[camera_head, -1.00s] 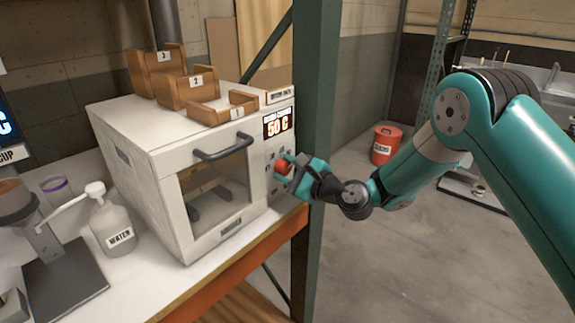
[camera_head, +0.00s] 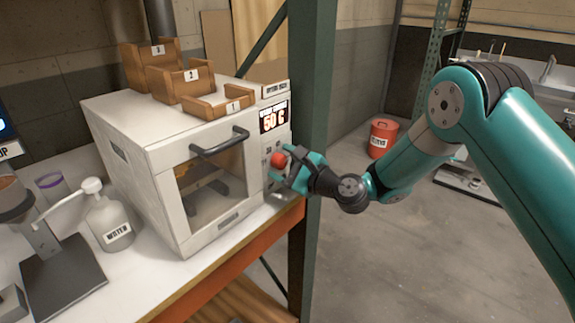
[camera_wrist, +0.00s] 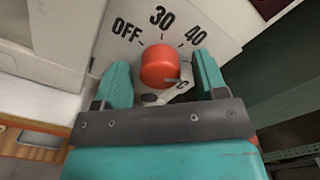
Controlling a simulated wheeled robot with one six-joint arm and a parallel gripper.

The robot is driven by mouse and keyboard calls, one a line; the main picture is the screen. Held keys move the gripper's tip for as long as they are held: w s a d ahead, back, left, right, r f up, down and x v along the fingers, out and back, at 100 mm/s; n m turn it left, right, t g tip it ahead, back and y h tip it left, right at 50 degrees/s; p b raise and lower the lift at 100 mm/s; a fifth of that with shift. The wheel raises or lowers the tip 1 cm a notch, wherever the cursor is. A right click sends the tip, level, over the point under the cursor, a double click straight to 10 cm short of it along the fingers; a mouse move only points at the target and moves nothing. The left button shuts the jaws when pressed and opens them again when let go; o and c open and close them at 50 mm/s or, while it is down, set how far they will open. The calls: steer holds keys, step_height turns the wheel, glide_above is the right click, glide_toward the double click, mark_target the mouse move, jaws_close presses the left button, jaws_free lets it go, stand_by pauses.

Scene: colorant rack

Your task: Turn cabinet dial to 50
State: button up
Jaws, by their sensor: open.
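The white cabinet (camera_head: 165,165) stands on a shelf and has a glass door with a dark handle. Its red round dial (camera_head: 278,159) is on the right-hand front panel, under a display (camera_head: 273,117) that appears to read 50 C. In the wrist view the dial (camera_wrist: 160,65) shows close up, with OFF, 30 and 40 around it. The marking at its lower right is mostly hidden. The dial's slot points towards that lower-right marking. My gripper (camera_wrist: 161,62) is open, one finger on each side of the dial, with visible gaps; it is also at the panel in the head view (camera_head: 288,164).
Numbered wooden holders (camera_head: 183,85) sit on top of the cabinet. A water bottle (camera_head: 108,222) and a stand (camera_head: 60,270) are at the left. A green post (camera_head: 312,120) rises close behind my gripper. A red bucket (camera_head: 382,138) is on the floor.

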steer(key=b+v, duration=1.2)
steer(key=v, duration=0.5)
steer(key=shift+s+d, duration=0.15)
steer(key=s+a+r+n+g+h+p, duration=0.1)
steer(key=s+a+r+n+g+p, duration=0.25)
steer(key=s+n, duration=0.4)
steer(key=s+a+r+n+g+h+p, duration=0.1)
steer(key=s+a+r+n+g+p, duration=0.1)
steer(key=s+r+n+g+p, duration=0.4)
steer(key=s+d+n+g+h+p, duration=0.1)
steer(key=s+d+n+h+p, duration=0.1)
steer(key=s+d+n+h, duration=0.6)
steer(key=s+d+n, duration=0.1)
steer(key=s+n, duration=0.1)
steer(key=s, duration=0.2)
steer(key=shift+d+r, duration=0.3)
